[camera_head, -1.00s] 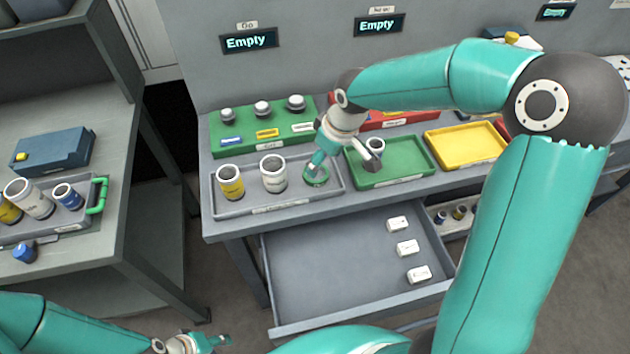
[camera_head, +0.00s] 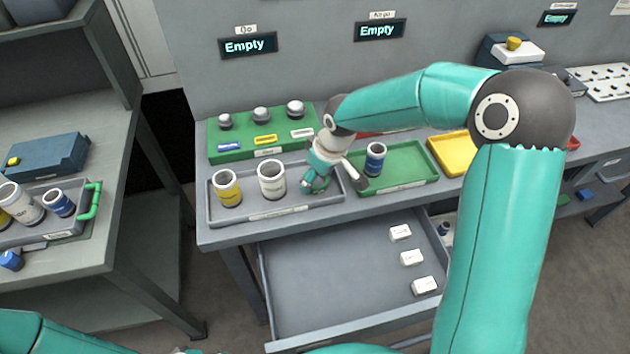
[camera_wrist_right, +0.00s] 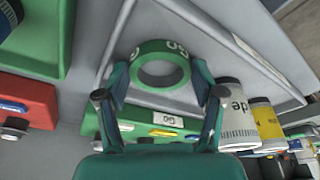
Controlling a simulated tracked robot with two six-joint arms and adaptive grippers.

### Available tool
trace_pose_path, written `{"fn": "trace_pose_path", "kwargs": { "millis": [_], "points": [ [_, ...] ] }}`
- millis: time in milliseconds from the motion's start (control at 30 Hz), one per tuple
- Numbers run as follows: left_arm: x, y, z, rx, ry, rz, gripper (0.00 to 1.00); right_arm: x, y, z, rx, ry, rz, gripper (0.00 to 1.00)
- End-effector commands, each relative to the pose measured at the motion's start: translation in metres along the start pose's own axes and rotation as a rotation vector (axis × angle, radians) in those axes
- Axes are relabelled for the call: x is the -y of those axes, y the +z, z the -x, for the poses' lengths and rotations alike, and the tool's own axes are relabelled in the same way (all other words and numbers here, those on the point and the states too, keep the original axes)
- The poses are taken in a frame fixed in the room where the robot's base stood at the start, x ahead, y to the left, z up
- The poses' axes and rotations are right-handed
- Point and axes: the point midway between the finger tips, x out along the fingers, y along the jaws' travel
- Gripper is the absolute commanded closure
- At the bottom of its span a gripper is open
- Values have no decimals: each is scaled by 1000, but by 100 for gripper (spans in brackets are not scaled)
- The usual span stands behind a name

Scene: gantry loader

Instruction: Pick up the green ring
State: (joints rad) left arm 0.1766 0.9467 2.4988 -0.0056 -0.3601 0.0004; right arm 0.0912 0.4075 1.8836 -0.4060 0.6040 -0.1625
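The green ring (camera_wrist_right: 160,48) lies flat in the grey tray (camera_head: 232,216), to the right of a white can (camera_head: 271,180) and a yellow-banded can (camera_head: 228,189). My right gripper (camera_head: 319,183) is down at the ring and hides most of it in the head view. In the right wrist view my right gripper (camera_wrist_right: 160,78) is open, with one finger on each side of the ring. A small gap seems to show at each side; contact is not clear. My left arm is at the bottom left edge, its gripper out of frame.
A green tray (camera_head: 412,182) with a blue can (camera_head: 375,158) stands right of the grey tray. A green block (camera_head: 222,147) with several knobs is behind. The open drawer (camera_head: 330,290) below holds white blocks. A yellow tray (camera_head: 447,150) is further right.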

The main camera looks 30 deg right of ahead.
Motion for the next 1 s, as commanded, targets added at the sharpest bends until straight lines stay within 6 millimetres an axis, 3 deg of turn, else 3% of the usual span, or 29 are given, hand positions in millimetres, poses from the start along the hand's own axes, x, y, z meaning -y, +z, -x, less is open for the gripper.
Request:
{"fn": "trace_pose_path", "kwargs": {
  "millis": [33,233,667,867,1000],
  "points": [
    [0,0,0,0,0,0,60,0,0,0,0,0,0,46],
    [0,0,0,0,0,0,60,0,0,0,0,0,0,78],
    [-2,0,6,0,0,0,60,0,-3,9,-2,0,1,78],
    [-8,0,22,0,0,0,60,1,-10,32,-4,0,2,78],
    [-15,0,41,0,0,0,60,1,-18,58,-4,0,2,78]
  ]
}}
